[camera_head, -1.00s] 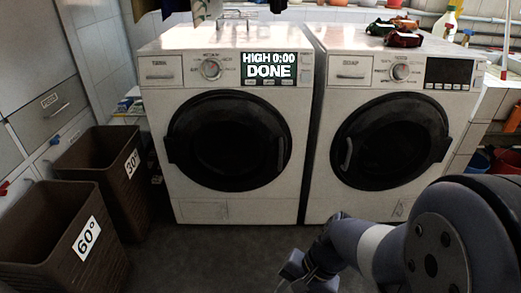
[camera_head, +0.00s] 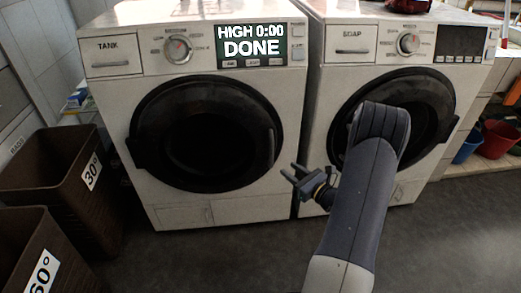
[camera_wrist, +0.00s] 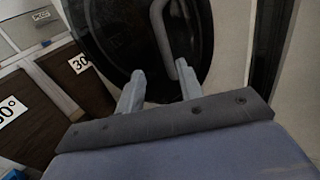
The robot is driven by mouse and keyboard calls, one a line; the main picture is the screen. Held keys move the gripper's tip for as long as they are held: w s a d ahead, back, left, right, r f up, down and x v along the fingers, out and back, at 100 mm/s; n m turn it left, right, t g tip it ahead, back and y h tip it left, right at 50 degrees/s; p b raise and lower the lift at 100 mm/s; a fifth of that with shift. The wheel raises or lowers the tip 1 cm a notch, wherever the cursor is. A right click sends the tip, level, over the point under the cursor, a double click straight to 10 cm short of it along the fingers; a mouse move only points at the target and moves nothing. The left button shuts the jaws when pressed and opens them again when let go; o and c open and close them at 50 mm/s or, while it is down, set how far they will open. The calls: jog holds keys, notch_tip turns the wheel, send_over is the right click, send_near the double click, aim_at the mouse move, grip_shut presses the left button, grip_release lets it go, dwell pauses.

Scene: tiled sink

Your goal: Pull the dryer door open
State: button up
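The dryer appears to be the left white machine (camera_head: 222,195), with a "TANK" drawer and a lit "HIGH 0:00 DONE" display. Its round black door (camera_head: 205,140) looks shut. The door handle (camera_head: 271,147) is a dark upright bar at the door's right side; the handle also shows as a curved bar in the wrist view (camera_wrist: 161,35). My gripper (camera_head: 289,169) is open and empty, in front of the dryer's right edge, just right of and below the handle. In the wrist view, my gripper (camera_wrist: 160,70) has its fingers spread near the handle's lower end; I cannot tell whether they touch.
A second white machine (camera_head: 345,65) with a "SOAP" drawer stands at right, its black door (camera_head: 425,100) partly hidden by my arm. Brown baskets marked 30° (camera_head: 60,180) and 60° (camera_head: 25,245) stand at left. Red (camera_head: 497,138) and blue (camera_head: 467,147) buckets are at far right. Grey floor lies clear in front.

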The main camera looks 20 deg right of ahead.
aim_at(273, 156)
jog(key=x, duration=0.3)
jog(key=b+x, duration=0.1)
jog(key=x, duration=0.3)
jog(key=b+x, duration=0.1)
jog(key=x, duration=0.2)
jog(key=shift+w+d, duration=0.2)
jog(key=shift+w, duration=0.3)
jog(key=shift+c, duration=0.4)
grip_shut()
